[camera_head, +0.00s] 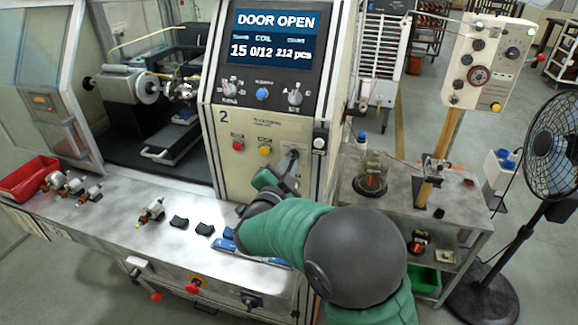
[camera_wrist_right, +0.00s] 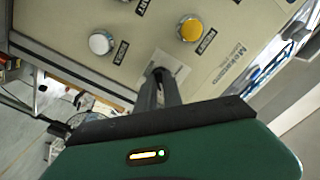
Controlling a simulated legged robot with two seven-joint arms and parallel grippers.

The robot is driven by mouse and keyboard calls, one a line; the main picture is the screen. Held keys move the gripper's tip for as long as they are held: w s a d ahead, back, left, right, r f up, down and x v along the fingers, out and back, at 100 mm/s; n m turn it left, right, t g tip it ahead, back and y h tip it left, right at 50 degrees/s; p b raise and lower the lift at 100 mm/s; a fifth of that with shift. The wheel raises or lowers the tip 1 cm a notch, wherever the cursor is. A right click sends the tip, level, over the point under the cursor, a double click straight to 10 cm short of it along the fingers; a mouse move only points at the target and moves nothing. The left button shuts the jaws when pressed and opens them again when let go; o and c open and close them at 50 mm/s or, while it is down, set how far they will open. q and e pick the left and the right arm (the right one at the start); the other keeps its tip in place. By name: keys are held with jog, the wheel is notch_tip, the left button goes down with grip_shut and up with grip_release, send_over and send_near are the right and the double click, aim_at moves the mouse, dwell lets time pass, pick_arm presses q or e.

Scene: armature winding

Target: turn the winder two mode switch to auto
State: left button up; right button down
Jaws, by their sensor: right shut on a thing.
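The winder two control panel (camera_head: 232,178) is cream and marked "2". Its mode switch (camera_head: 293,153) is a dark knob on a light plate, low on the right of the panel. My right gripper (camera_head: 286,168) reaches it from below and is shut on the switch. In the right wrist view, the two dark fingers (camera_wrist_right: 161,88) meet at the switch plate (camera_wrist_right: 178,65). The fingers cover most of the knob, so its pointing direction cannot be told. My left gripper is not in view.
A red button (camera_head: 237,146), a yellow button (camera_head: 265,150) and a white button (camera_head: 320,143) surround the switch. The screen (camera_head: 268,34) reads "DOOR OPEN".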

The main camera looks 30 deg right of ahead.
jog(key=shift+f, duration=0.2)
jog(key=c, duration=1.5)
grip_release()
jog(key=shift+r, duration=0.1)
jog(key=b+v, duration=0.2)
jog(key=v, duration=1.4)
jog(key=shift+s+a+b, duration=0.25)
jog(key=shift+a+b, duration=0.1)
